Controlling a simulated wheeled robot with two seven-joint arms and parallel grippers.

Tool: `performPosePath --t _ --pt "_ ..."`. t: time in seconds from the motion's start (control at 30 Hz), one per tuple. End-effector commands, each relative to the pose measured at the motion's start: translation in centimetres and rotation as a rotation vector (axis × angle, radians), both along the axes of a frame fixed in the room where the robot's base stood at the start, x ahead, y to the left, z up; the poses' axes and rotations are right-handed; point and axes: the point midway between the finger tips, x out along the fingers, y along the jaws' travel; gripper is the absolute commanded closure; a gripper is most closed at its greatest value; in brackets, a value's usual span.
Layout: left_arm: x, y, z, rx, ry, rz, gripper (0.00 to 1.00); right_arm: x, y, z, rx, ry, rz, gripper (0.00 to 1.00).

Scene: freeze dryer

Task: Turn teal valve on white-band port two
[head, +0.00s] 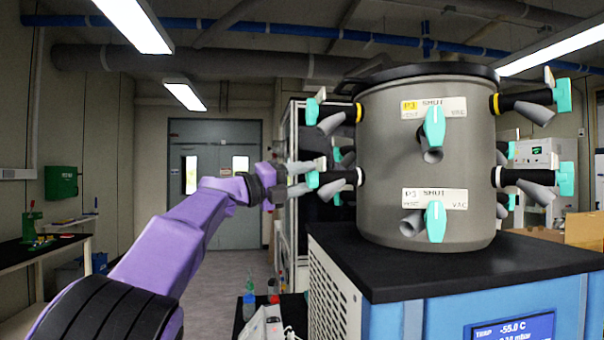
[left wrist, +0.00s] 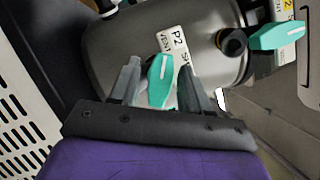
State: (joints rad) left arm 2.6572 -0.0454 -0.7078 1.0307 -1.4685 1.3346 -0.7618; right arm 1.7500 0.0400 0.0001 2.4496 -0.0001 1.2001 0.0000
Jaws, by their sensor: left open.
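The teal valve (head: 313,180) of the white-band port (head: 345,178) sits low on the left side of the grey drum (head: 425,160). My left gripper (head: 301,179) is at this valve, its open fingers pointing right toward the drum. In the left wrist view the teal valve (left wrist: 161,82) stands between the two open fingers (left wrist: 158,88), with a gap on each side. A white label (left wrist: 174,48) reading P2 is beside it. My right gripper is not in view.
A yellow-band port (head: 335,115) with its own teal valve (head: 312,112) is just above. Other teal valves are on the drum's front (head: 434,128) and right side. The drum stands on a black-topped blue cabinet (head: 450,265). Open floor (head: 230,272) lies to the left.

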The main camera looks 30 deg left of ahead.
Motion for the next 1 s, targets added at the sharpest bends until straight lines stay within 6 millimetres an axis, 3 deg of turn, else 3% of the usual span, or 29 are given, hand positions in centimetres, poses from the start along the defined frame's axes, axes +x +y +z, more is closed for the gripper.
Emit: performPosePath --t 0.13,0.27,0.3,0.67,1.0 --pt "0.0 0.0 0.0 0.0 0.0 0.0 0.53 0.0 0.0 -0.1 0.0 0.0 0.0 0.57" --pt "0.0 0.0 0.0 0.0 0.0 0.0 0.95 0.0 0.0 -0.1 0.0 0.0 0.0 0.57" --pt "0.0 0.0 0.0 0.0 0.0 0.0 1.0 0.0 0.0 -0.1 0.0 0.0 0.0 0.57" --pt "-0.1 0.0 -0.2 0.018 -0.026 0.0 1.0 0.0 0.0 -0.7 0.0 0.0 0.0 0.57" --pt "0.0 0.1 -0.6 0.146 -0.195 0.0 1.0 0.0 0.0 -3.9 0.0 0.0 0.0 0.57"
